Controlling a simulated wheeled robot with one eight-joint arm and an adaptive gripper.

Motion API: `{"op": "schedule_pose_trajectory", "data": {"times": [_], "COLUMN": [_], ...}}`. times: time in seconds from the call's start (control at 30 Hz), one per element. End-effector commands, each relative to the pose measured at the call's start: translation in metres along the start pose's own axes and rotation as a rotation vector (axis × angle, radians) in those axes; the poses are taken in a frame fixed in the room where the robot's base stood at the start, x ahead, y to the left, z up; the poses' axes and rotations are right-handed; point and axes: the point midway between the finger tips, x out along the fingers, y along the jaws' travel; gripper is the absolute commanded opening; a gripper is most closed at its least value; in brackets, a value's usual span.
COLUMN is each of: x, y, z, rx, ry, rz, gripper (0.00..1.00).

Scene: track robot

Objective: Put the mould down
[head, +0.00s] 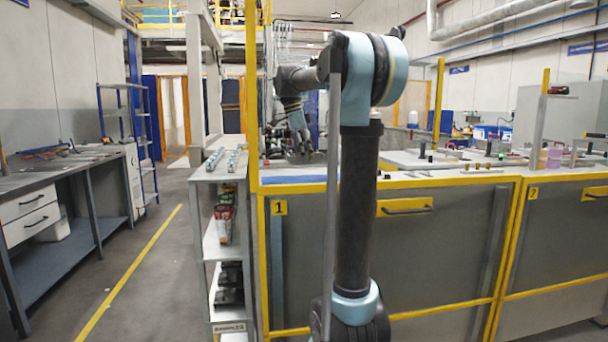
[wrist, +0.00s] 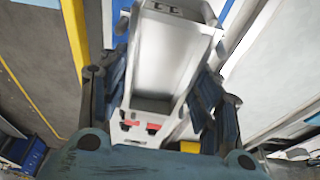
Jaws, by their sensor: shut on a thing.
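The mould (wrist: 168,62) fills the middle of the wrist view. It is a silver-grey, open-topped metal box with a long hollow and red marks at its near end. My gripper (wrist: 162,90) is shut on it, with a dark blue finger against each long side. In the head view my gripper (head: 300,150) is small and points down over the workbench marked 1 (head: 400,182), near its back left part. The mould cannot be made out clearly there, and I cannot tell whether its underside touches anything.
A blue surface (head: 293,179) lies at the bench's front left corner. A yellow post (head: 252,90) rises beside it. A grey shelf (head: 204,172) with small metal parts stands to the left. Bench 2 (head: 560,185) is at the right. The floor aisle at left is clear.

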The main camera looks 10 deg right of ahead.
Motion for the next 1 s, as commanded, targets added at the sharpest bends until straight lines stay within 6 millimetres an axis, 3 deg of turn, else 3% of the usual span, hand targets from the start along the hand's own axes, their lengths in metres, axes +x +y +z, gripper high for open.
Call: {"op": "schedule_pose_trajectory", "data": {"times": [0.33, 0.6, 0.97, 1.0], "x": [0.025, 0.056, 0.059, 0.059], "y": [0.000, 0.000, 0.000, 0.000], "z": [0.006, 0.015, 0.015, 0.015], "rx": [-0.001, -0.001, -0.001, -0.001], "ry": [0.000, 0.000, 0.000, 0.000], "rz": [0.000, 0.000, 0.000, 0.000], "gripper": [0.15, 0.15, 0.15, 0.67]}}
